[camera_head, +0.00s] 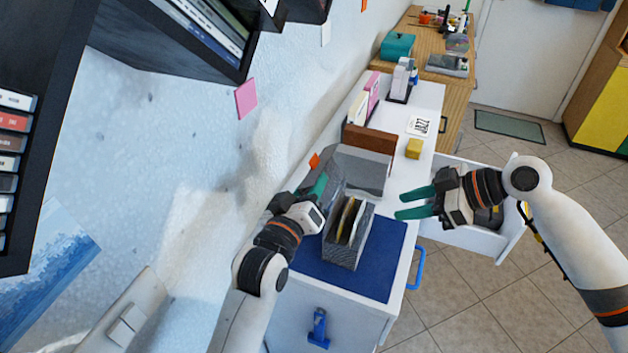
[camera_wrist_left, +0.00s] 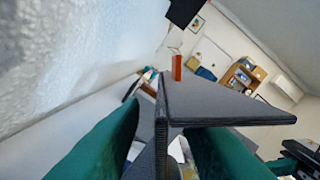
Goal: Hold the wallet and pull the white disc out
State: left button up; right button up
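The grey, open-topped wallet (camera_head: 345,254) stands on a blue mat. Upright sleeves or discs (camera_head: 347,220) with yellowish and dark edges show in it; I cannot clearly single out the white disc. My left gripper (camera_head: 320,187) is at the wallet's upper left, partly hidden by its own wrist. In the left wrist view its green fingers (camera_wrist_left: 165,130) are apart, with a dark grey panel (camera_wrist_left: 215,105) edge between them and a gap beside the left finger. My right gripper (camera_head: 398,204) is open and empty, to the right of the wallet and apart from it.
The blue mat (camera_head: 385,265) lies on a white cabinet top. A grey box (camera_head: 362,170) and a brown block (camera_head: 370,139) stand behind the wallet, and a yellow cube (camera_head: 414,148) is further right. An open drawer (camera_head: 500,245) is below my right gripper. The wall is close on the left.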

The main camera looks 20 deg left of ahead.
pick_arm(q)
jog(key=shift+w+d, duration=0.15)
jog(key=shift+w, duration=0.75)
grip_shut()
dwell(0.4)
